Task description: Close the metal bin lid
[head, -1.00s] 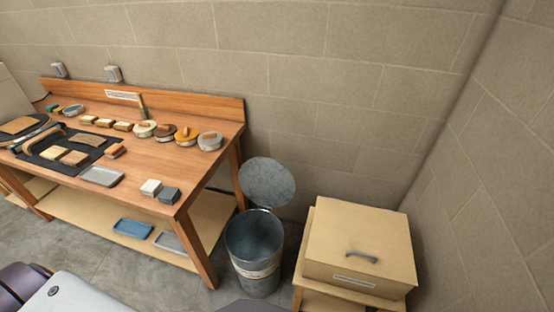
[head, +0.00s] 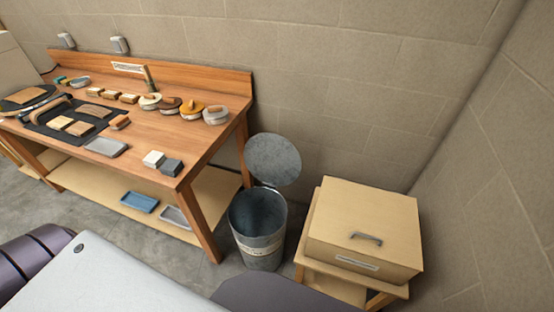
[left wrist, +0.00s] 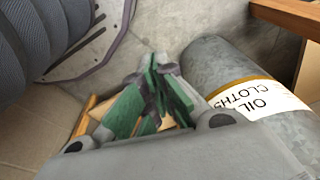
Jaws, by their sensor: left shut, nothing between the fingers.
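The metal bin (head: 262,243) stands on the floor between the workbench and the wooden box, its mouth open and dark inside. Its round grey lid (head: 273,158) stands raised at the back of the rim, tilted up near the wall. In the left wrist view the bin's side (left wrist: 216,66) is at the right, with an "OIL CLOTHS" label. My left gripper (left wrist: 158,88) has green finger pads drawn together with nothing between them, apart from the bin's side. The lid cannot be made out in the left wrist view. Neither gripper shows in the head view.
The wooden workbench (head: 175,135) with brushes, blocks and trays stands left of the bin. A wooden box (head: 365,222) with a grey handle sits on a low stand (head: 330,283) to its right. The wall is close behind the bin.

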